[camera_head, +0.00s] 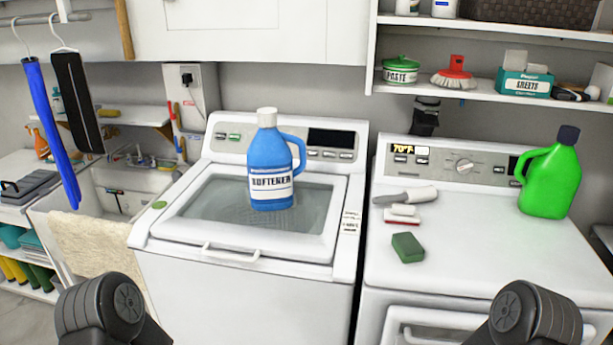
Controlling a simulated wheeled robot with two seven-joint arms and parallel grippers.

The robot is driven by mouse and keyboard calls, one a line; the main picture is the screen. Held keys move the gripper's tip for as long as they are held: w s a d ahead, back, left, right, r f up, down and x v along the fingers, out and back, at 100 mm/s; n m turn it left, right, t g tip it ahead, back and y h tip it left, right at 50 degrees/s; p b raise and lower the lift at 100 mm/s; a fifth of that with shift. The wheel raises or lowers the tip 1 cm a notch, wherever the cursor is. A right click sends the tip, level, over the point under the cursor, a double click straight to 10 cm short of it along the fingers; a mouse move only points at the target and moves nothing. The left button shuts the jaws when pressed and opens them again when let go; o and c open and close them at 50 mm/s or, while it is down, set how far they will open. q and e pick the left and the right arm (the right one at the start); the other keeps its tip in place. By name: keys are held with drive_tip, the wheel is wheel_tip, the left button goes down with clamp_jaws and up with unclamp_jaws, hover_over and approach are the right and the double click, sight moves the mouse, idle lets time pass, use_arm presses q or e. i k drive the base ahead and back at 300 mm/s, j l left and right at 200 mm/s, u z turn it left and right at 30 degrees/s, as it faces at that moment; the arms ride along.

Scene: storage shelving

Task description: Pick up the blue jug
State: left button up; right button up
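The blue jug (271,166) stands upright on the glass lid of the left washing machine (182,240). It has a white cap, a handle on its right side and a white label that looks like "SOFTENER". Two dark round parts of my arms show at the bottom left and bottom right of the picture, both well in front of and below the jug. Neither of my grippers is in view, and nothing touches the jug.
On the right machine (467,274) stand a green jug (551,178), a green sponge (408,247) and brushes (406,197). A shelf (480,93) with several items hangs above it. Hangers with blue and black cloth hang at left. The lid around the blue jug is clear.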

sight(271, 174)
drive_tip(key=i+j+z, duration=0.1)
drive_tip(key=j+z, duration=0.15)
drive_tip(key=z, duration=0.2)
drive_tip(key=i+j+z, duration=0.1)
drive_tip(key=j+z, duration=0.2)
drive_tip(key=z, duration=0.15)
drive_tip(key=j+z, duration=0.35)
drive_tip(key=z, duration=0.15)
drive_tip(key=j+z, duration=0.1)
drive_tip(key=j, duration=0.7)
drive_tip(key=k+j+z, duration=0.15)
drive_tip(key=j, duration=0.6)
